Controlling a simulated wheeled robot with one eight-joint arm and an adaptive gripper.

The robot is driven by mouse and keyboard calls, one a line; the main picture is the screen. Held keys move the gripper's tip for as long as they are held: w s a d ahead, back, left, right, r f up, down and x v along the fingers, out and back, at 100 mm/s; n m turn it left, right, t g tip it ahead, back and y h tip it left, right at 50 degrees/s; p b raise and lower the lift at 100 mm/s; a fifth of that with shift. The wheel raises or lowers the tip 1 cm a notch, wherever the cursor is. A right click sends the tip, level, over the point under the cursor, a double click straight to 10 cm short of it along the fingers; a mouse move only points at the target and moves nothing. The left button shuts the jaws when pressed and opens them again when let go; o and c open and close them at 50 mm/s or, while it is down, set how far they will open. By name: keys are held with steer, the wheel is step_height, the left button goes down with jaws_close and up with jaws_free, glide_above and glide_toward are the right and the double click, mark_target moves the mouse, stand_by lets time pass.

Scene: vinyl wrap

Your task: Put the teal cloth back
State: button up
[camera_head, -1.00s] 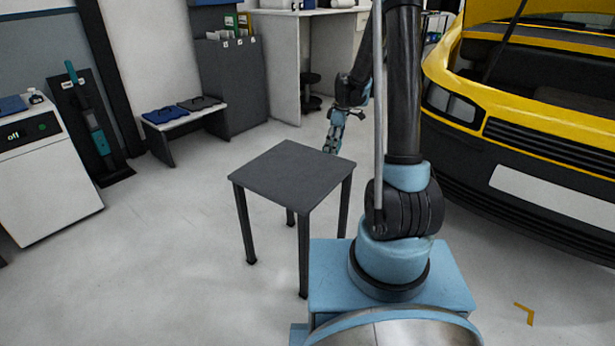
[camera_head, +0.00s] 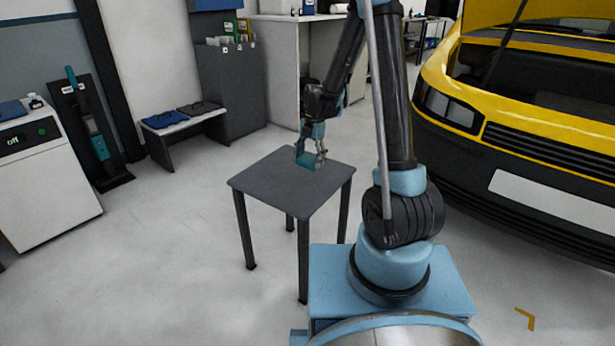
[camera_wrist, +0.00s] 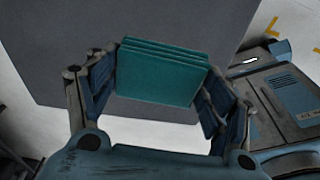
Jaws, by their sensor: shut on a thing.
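The teal cloth (camera_wrist: 160,75) is a folded, layered square between my gripper's two fingers in the wrist view. My gripper (camera_wrist: 158,88) is shut on it, with a finger at its left and right edges. In the head view my gripper (camera_head: 310,158) is over the far part of the dark grey table (camera_head: 285,184), and the cloth (camera_head: 306,164) shows as a small teal patch between the fingers. The cloth is at or just above the tabletop; I cannot tell whether it touches.
The rest of the tabletop is bare. A low bench (camera_head: 186,126) with blue and dark folded cloths stands behind left. A white cabinet (camera_head: 48,190) is at the left. A yellow car (camera_head: 530,110) stands close on the right. Open floor lies around the table.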

mark_target(309, 180)
steer(key=shift+f, duration=3.35)
steer(key=o, duration=1.1)
steer(key=r, duration=0.4)
steer(key=w+d+r, duration=0.1)
steer(key=r, duration=0.7)
steer(key=shift+w+d, duration=0.15)
steer(key=s+d+r+m+t, duration=0.1)
steer(key=s+d+r+m, duration=0.45)
steer(key=s+m, duration=0.2)
steer(key=s+d+r+m+t, duration=0.1)
steer(key=s+d+r+m, duration=0.45)
steer(key=s+d, duration=0.2)
steer(key=s+d+f+m, duration=0.3)
steer(key=s+m, duration=0.4)
steer(key=s, duration=0.2)
steer(key=s+d+f+m+t+h, duration=0.1)
steer(key=s+d+f+m, duration=0.2)
steer(key=s+m, duration=0.5)
steer(key=shift+s+d+t, duration=0.15)
steer(key=shift+s+t, duration=0.15)
steer(key=shift+s, duration=0.35)
